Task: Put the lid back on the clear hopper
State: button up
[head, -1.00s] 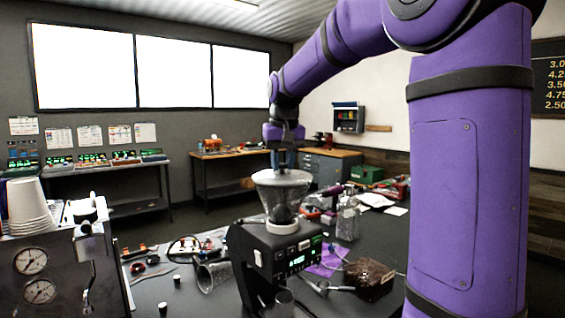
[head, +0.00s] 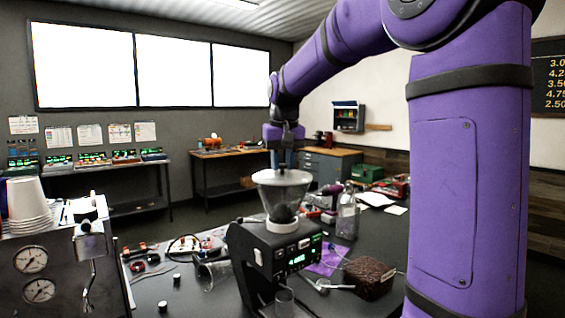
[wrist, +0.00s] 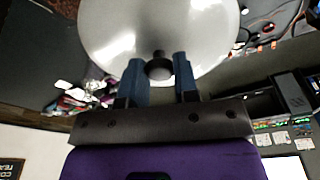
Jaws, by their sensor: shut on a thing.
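The clear hopper (head: 281,205) stands on top of the black grinder (head: 262,262), with dark contents low inside it. The pale round lid (head: 268,177) is at the hopper's mouth; it fills the top of the wrist view (wrist: 110,35). My gripper (head: 284,164) is above the hopper, pointing down. In the wrist view my gripper (wrist: 158,72) has its two blue fingers shut on the lid's dark knob (wrist: 158,66). I cannot tell whether the lid's rim is fully seated on the hopper.
A steel espresso machine (head: 50,270) with stacked cups (head: 30,205) stands at the left. Small parts lie further back.

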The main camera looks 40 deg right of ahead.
jog(key=o, duration=1.5)
jog(key=shift+r, duration=0.15)
jog(key=shift+r, duration=3.4)
jog(key=shift+c, duration=0.5)
grip_shut()
jog(key=shift+f, duration=2.8)
